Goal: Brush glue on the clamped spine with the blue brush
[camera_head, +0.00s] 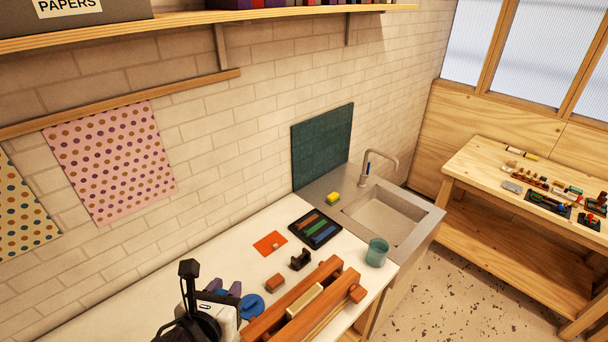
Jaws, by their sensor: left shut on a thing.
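A wooden press (328,316) with two long bars lies near the front edge of the white worktop. A cream block (304,301), the clamped spine, sits between its bars. My left gripper (222,299) is at the bottom, left of the press and apart from the spine. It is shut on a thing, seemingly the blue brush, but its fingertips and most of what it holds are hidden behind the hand. Violet-blue shapes (235,288) and a round blue piece (254,306) show just beyond the hand; I cannot tell exactly which belong to the brush. My right gripper is out of view.
Behind the press are a black holder (300,260), an orange sheet (270,243) and a dark tray of coloured bars (315,229). A teal glass (377,252) stands near the sink (388,216). A cluttered wooden table (480,164) is at right. The worktop's left part is clear.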

